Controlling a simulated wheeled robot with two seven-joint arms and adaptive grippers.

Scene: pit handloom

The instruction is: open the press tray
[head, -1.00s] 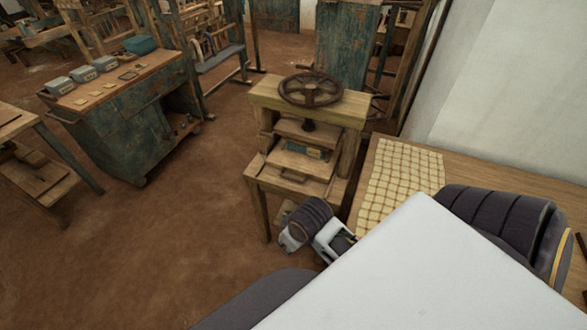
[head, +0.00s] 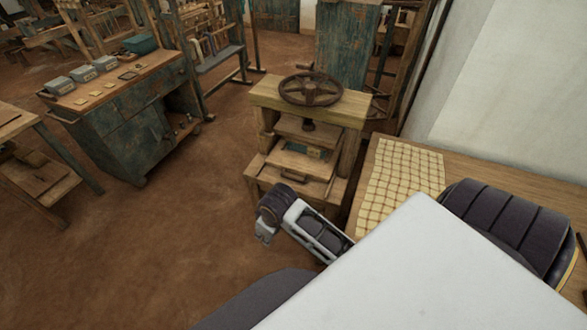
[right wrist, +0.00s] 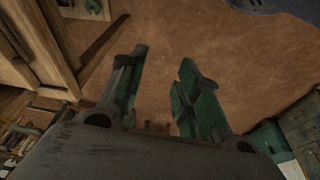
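The wooden screw press (head: 308,105) stands at the centre of the head view with a dark handwheel on top. Its press tray (head: 309,165) is the low board at the front, with a dark handle (head: 291,177) on its front edge. A small blue-green and yellow item lies inside the press. My right arm is in front of the press, left of the bench. The right gripper itself is not clear in the head view. In the right wrist view, my right gripper (right wrist: 163,62) is open and empty over bare floor. My left gripper is not in view.
A wooden bench (head: 480,185) with a checked yellow cloth (head: 400,177) stands right of the press. A teal cabinet (head: 130,130) stands at left. Brown floor (head: 150,240) lies free left of the press. Wooden parts (right wrist: 50,40) fill the left of the right wrist view.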

